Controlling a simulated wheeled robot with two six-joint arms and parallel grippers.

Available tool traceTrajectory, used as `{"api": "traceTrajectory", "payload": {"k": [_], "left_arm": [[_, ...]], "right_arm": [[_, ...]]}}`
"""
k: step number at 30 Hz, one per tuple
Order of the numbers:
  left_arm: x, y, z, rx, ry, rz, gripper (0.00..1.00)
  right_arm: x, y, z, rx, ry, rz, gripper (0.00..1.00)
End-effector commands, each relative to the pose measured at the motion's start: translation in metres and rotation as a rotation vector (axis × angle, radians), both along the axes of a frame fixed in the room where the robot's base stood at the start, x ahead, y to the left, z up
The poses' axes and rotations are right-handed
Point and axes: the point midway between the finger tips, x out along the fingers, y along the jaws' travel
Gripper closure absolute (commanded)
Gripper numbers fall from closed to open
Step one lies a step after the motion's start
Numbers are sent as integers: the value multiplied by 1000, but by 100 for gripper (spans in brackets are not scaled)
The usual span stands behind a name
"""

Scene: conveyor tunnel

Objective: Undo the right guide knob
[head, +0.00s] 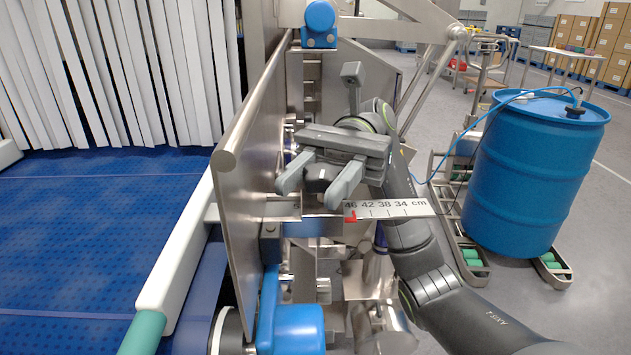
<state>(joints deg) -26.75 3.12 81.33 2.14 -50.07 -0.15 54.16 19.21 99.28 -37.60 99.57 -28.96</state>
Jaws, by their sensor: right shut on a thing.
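The right guide knob (318,177) is a dark grey piece, mostly hidden, on the metal framework right of the steel guide plate (240,165). My right gripper (315,191) is shut on it, one finger on each side. A white scale (395,208) marked 46 to 34 cm lies just below and right of the fingers. A red pointer (350,217) shows near its 46 end. My left gripper is not in view.
The blue conveyor belt (85,230) and white strip curtain (120,70) are on the left. A blue motor-like cylinder (298,330) sits below the gripper. A blue fitting (320,22) is above.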

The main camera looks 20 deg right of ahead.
Motion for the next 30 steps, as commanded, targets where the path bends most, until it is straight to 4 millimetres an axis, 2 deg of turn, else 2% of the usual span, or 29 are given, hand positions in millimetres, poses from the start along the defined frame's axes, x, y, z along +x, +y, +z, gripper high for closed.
{"api": "traceTrajectory", "payload": {"k": [7,8,13,23,30], "left_arm": [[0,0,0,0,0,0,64],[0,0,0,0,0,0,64],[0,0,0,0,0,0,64],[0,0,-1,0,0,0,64],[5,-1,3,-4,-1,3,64]], "right_arm": [[0,0,0,-1,1,1,85],[0,0,0,-1,1,1,61],[0,0,0,-1,1,0,40],[2,-2,0,-1,1,-1,40],[24,-22,0,-2,3,-3,40]]}}
